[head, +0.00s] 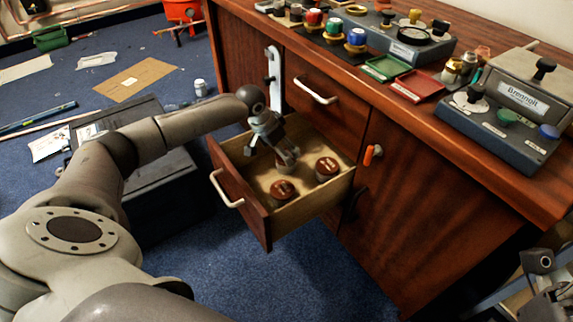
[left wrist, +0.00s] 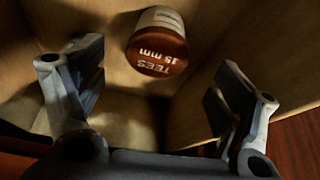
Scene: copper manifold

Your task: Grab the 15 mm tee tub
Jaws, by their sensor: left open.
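The 15 mm tee tub (left wrist: 157,48), white with a brown lid reading "TEES 15 mm", stands in the drawer in the left wrist view, beyond and between my open left fingers, apart from them. In the head view my left gripper (head: 287,158) reaches down into the open drawer (head: 243,207). Two brown-lidded tubs show there, a nearer one (head: 284,189) and one to the right (head: 327,168). Their labels are too small to read, so I cannot tell which is the tee tub. Part of what seems my right gripper (head: 541,263) shows at the lower right; its fingers are unclear.
The wooden cabinet (head: 400,215) surrounds the drawer, whose walls stand close to my left gripper. Devices, coloured pots and green and red trays (head: 416,86) crowd the cabinet top. A dark case (head: 160,190) lies beneath my left arm. Blue carpet in front is clear.

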